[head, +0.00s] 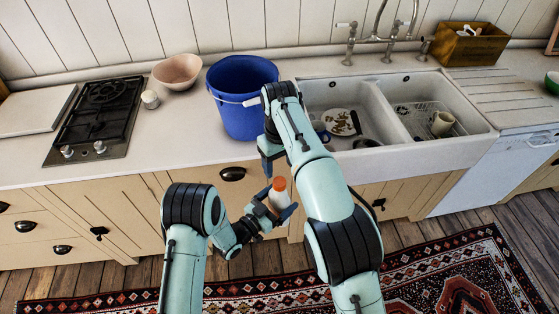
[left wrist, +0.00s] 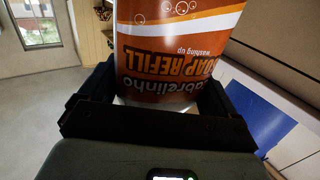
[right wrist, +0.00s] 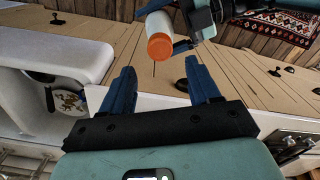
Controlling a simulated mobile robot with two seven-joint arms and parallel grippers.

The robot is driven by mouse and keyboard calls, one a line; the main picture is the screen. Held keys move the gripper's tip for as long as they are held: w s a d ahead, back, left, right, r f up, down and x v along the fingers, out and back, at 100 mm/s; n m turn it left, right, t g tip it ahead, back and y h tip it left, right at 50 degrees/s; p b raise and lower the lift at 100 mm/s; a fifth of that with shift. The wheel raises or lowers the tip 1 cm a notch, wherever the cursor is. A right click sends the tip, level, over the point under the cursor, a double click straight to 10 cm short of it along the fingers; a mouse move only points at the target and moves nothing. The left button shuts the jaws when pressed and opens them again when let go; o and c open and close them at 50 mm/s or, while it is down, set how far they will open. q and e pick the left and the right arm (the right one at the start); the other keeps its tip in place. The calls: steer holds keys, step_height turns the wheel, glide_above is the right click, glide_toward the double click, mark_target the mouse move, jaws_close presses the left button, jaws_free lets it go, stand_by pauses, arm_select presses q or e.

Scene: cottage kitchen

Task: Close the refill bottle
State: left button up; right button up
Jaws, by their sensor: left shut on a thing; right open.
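The refill bottle (head: 279,197) has a white body and an orange cap (head: 279,184) on its top. My left gripper (head: 270,212) is shut on the bottle's body and holds it in front of the cabinets, below the counter edge. In the left wrist view the brown and white "soap refill" label (left wrist: 178,50) fills the space between the fingers. My right gripper (head: 269,155) is open and empty, above the bottle. In the right wrist view its fingers (right wrist: 161,88) are apart, and the orange cap (right wrist: 161,47) shows beyond them, not touching. I cannot tell how tightly the cap sits.
A blue bucket (head: 240,110) stands on the counter just behind my right gripper. A double sink (head: 430,150) with dishes is to the right. A hob (head: 98,115), a small white jar (head: 150,99) and a pink bowl (head: 177,72) are to the left.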

mark_target(279, 181)
step_height(279, 181, down, 7)
steer(key=shift+f, duration=0.15)
stand_by(0.4)
steer(key=c, duration=1.1)
steer(key=m, duration=1.4)
steer(key=shift+m, duration=0.4)
steer(key=o, duration=1.3)
steer(key=shift+c, duration=0.2)
